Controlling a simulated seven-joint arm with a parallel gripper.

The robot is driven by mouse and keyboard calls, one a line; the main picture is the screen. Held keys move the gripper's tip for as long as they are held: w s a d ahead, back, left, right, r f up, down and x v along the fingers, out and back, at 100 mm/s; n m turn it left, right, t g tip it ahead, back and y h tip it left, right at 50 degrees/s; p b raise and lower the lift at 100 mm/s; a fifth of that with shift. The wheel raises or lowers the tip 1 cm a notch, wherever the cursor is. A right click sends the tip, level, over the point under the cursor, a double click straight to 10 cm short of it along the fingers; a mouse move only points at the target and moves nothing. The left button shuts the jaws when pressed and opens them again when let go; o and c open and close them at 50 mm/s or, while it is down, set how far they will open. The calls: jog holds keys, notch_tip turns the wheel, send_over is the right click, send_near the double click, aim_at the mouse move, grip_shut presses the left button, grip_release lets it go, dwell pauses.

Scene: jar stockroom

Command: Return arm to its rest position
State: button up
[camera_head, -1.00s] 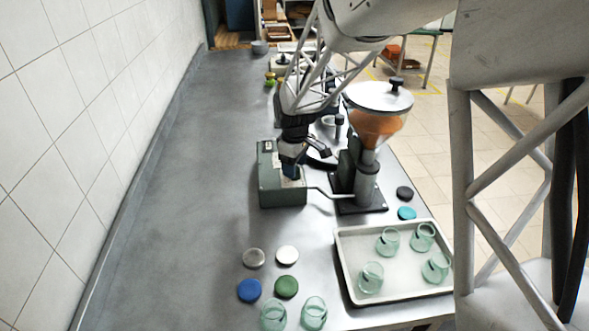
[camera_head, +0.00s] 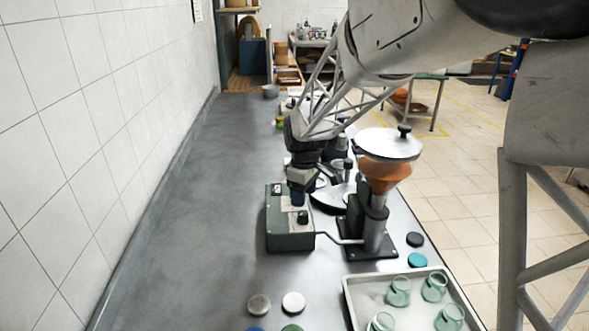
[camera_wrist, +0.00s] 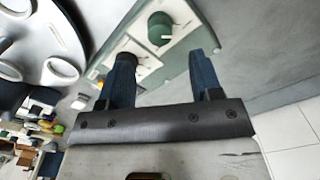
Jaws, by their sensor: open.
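My gripper (camera_head: 297,197) is over the green-grey control box (camera_head: 289,242) on the bench, close to its top panel. In the wrist view my gripper (camera_wrist: 163,72) shows two blue fingers spread apart with nothing between them. A green knob (camera_wrist: 160,28) on the box's pale panel lies beyond the fingertips; it also shows in the head view (camera_head: 303,216), just beside the fingers. Whether a finger touches the box is hard to tell.
A dispenser with an orange hopper (camera_head: 386,175) stands right of the box. A tray (camera_head: 350,292) of glass jars is at the front right, with loose lids (camera_head: 259,304) left of it. The bench's left side (camera_head: 190,230) is clear. A tiled wall (camera_head: 80,130) runs along it.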

jog(key=s+d+r+m+t, duration=0.1)
jog(key=s+d+r+m, duration=0.3)
jog(key=s, duration=0.5)
jog(key=s+d+r+m, duration=0.2)
jog(key=s+r, duration=0.3)
jog(key=s, duration=0.4)
jog(key=s+d+m, duration=0.2)
jog(key=s, duration=0.6)
jog(key=s+d+m+t, duration=0.1)
jog(key=s+d+m, duration=0.1)
jog(key=s, duration=0.7)
jog(key=shift+s+r+m+t, duration=0.25)
jog(key=shift+s+m+t, duration=0.05)
jog(key=shift+m, duration=0.4)
jog(key=shift+o, duration=0.6)
